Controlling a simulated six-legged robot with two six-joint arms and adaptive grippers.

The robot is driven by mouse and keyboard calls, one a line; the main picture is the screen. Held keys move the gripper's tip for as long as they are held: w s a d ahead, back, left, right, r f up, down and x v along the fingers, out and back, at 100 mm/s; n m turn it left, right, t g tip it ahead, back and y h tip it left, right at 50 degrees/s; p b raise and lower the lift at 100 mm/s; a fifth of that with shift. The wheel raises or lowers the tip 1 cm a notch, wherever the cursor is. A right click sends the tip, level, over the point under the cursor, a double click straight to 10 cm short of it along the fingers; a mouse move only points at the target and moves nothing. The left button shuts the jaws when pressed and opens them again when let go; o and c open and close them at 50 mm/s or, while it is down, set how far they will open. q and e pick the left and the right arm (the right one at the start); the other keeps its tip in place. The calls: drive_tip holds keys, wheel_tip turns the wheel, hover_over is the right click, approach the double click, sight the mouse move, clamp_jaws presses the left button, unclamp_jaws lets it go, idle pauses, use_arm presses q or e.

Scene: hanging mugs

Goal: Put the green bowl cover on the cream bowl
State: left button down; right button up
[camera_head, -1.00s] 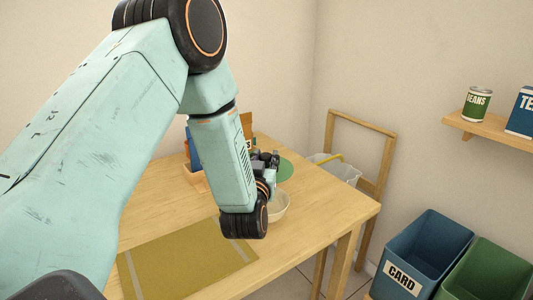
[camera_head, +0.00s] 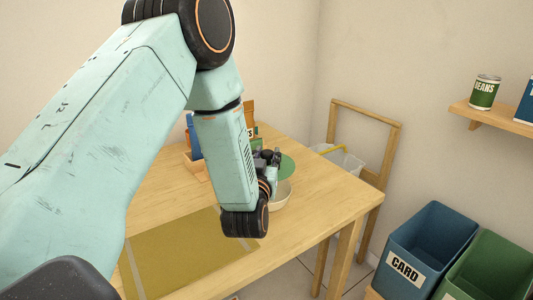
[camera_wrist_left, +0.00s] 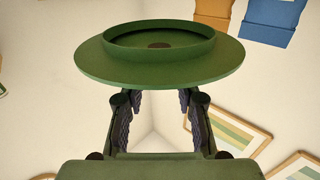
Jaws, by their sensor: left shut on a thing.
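The green bowl cover (camera_head: 287,168) is a round disc with a raised ring. It fills the upper middle of the left wrist view (camera_wrist_left: 160,72). My left gripper (camera_wrist_left: 160,97) is shut on it; in the head view the gripper (camera_head: 270,158) is at the cover's left side. The cream bowl (camera_head: 282,194) stands on the wooden table, partly hidden by my left wrist. The cover is over the far part of the bowl in the head view; I cannot tell whether they touch. My right gripper is not in view.
An olive mat (camera_head: 190,252) lies on the near left of the table (camera_head: 325,208). A wooden holder (camera_head: 196,167) with upright packets stands behind my arm. A wooden frame and a pale basket (camera_head: 342,160) are beyond the table. Blue (camera_head: 425,250) and green bins stand at right.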

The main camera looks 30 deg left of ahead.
use_arm(q)
drive_tip(key=f, duration=0.1)
drive_tip(key=f+b, duration=0.1)
drive_tip(key=f, duration=0.1)
drive_tip(key=shift+w+a+f, duration=0.1)
drive_tip(key=shift+w+a, duration=0.15)
drive_tip(key=shift+w, duration=0.15)
drive_tip(key=shift+s+d+f+b, duration=0.15)
drive_tip(key=shift+s+f+b, duration=0.1)
drive_tip(key=shift+f+b, duration=0.65)
drive_tip(key=shift+f, duration=0.15)
drive_tip(key=shift+w+f+b, duration=0.1)
drive_tip(key=shift+f+b, duration=0.1)
drive_tip(key=shift+b, duration=0.15)
drive_tip(key=shift+r, duration=0.1)
drive_tip(key=shift+f, duration=0.2)
drive_tip(key=shift+f, duration=0.25)
